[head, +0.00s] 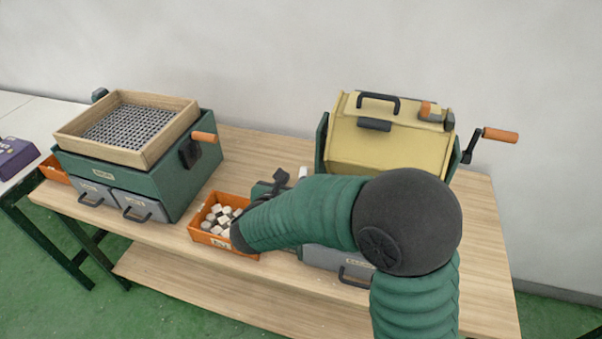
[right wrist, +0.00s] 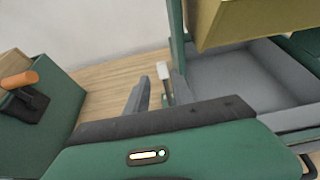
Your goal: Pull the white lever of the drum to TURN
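The yellow drum (head: 388,140) sits in its green frame at the right of the table; its lower part shows at the top right of the right wrist view (right wrist: 260,22). The white-tipped lever (right wrist: 163,72) stands upright beside the drum's frame, and its tip also shows in the head view (head: 302,172). My right gripper (right wrist: 158,88) is open, with one grey finger on each side of the lever in the picture. I cannot tell whether either finger touches it. In the head view my right arm hides most of the gripper and the drum's front. My left gripper is not in view.
An orange bin (head: 226,252) of pale blocks stands left of my right arm. A green box (head: 190,188) with a wooden sieve tray (head: 157,152) stands further left. A crank with an orange handle (head: 500,135) sticks out right of the drum. A grey tray (right wrist: 240,75) lies under the drum.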

